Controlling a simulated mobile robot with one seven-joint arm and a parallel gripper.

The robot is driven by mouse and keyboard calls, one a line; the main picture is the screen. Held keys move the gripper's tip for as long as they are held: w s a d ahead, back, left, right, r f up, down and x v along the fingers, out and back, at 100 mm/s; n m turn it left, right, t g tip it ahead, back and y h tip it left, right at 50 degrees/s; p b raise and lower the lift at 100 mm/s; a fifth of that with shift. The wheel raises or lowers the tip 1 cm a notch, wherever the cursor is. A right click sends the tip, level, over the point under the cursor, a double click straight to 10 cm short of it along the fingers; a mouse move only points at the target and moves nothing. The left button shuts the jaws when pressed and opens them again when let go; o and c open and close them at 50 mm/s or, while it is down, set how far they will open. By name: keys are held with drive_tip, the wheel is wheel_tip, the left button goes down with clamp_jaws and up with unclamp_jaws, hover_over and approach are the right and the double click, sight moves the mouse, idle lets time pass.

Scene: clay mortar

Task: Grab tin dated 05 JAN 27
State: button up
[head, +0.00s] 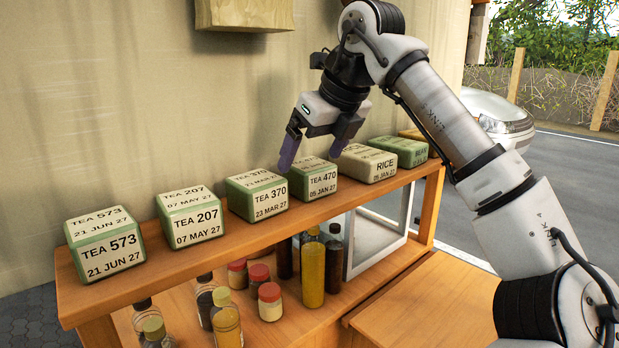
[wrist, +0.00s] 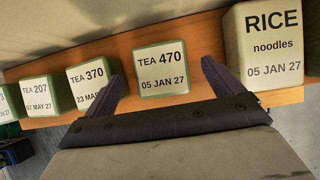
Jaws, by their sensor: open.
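The green tin labelled TEA 470, 05 JAN 27 (head: 315,182) stands on the wooden shelf top, between the TEA 370 tin and the RICE tin. It also shows in the wrist view (wrist: 162,70), lying between my open fingertips in the picture. My gripper (head: 313,157) is open and empty, pointing down just above and around the back of this tin; contact cannot be told. The RICE noodles tin (head: 372,163) to its right also carries a 05 JAN 27 label, seen in the wrist view (wrist: 270,45).
Tins TEA 370 (head: 257,194), TEA 207 (head: 190,216) and TEA 573 (head: 104,244) stand to the left; a green tin (head: 400,151) stands at the right end. Bottles and jars fill the lower shelf. A wall closes off the back.

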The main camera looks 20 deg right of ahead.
sight(310, 163)
drive_tip(key=x, duration=0.5)
drive_tip(key=shift+f, duration=0.1)
drive_tip(key=c, duration=1.2)
drive_tip(key=shift+o, duration=0.2)
